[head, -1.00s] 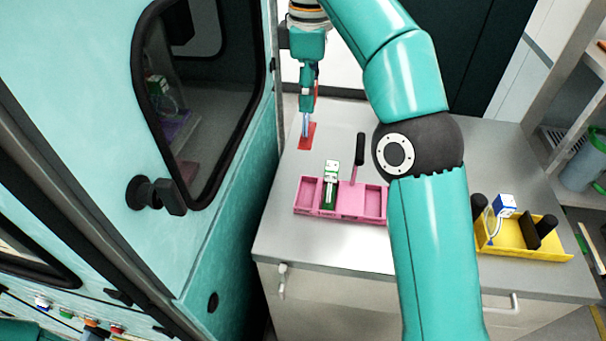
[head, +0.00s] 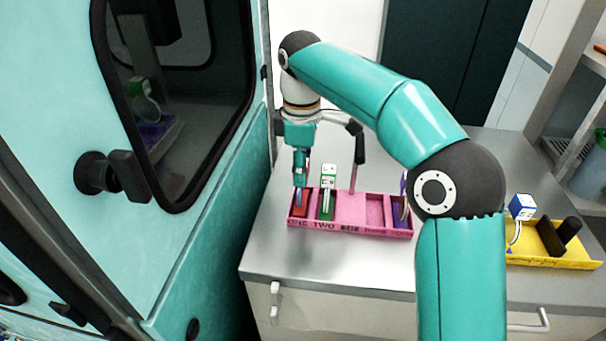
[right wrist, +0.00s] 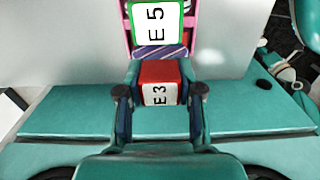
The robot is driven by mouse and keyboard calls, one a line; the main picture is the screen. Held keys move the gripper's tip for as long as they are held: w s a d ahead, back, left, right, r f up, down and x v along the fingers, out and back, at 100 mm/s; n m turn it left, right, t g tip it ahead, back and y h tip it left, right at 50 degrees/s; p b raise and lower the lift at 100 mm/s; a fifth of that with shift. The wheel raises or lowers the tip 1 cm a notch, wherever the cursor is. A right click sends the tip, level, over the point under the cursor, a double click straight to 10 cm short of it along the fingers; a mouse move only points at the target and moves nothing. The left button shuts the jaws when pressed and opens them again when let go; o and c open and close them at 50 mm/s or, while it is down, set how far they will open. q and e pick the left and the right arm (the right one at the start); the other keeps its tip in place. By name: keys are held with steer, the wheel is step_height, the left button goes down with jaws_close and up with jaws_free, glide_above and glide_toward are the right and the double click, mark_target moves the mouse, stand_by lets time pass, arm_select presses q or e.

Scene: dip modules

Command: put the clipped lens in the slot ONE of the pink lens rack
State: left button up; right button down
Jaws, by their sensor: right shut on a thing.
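My right gripper (head: 300,180) is shut on the clipped lens, whose red clip (right wrist: 159,85) has a white label reading E3. The gripper points down over the left end of the pink lens rack (head: 347,231), at the slot labelled ONE. A red part (head: 301,208) shows below the fingers within that end slot. I cannot tell whether the lens touches the slot floor. A green-clipped lens (head: 327,179) stands in slot TWO; its label reads E5 in the right wrist view (right wrist: 156,22). My left gripper is out of view.
A purple piece (head: 402,211) sits in the rack's right end slot, partly behind my arm. A black-topped post (head: 358,142) rises by the rack. A yellow rack (head: 552,258) with a blue-clipped piece (head: 522,206) is at right. A teal cabinet (head: 215,250) stands close at left.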

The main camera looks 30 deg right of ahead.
steer(key=shift+f, duration=0.5)
steer(key=c, duration=0.7)
jaws_free()
steer(key=shift+c, duration=0.2)
step_height(320, 180, up, 12)
steer(key=p, duration=0.5)
steer(key=shift+r, duration=0.1)
